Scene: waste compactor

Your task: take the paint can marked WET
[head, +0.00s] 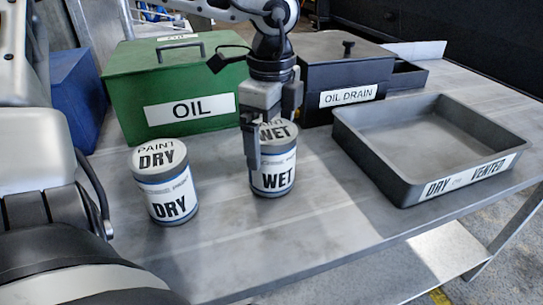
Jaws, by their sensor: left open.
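The WET paint can (275,181) stands upright on the grey metal table, with a white lid and label marked WET. My left gripper (271,138) comes down over it from above and is open. One finger hangs in front of the can's upper left side; the other is at the upper right near the lid's far edge. I cannot tell whether either finger touches the can. The gripper hides part of the lid and the can's left side. The similar DRY paint can (165,185) stands upright to its left. My right gripper is not in view.
A green OIL box (187,98) stands behind the cans, with a blue container (78,95) to its left. A dark OIL DRAIN box (340,85) is behind right. A grey tray (428,192) labelled DRY and VENTED sits right. The table's front middle (290,240) is clear.

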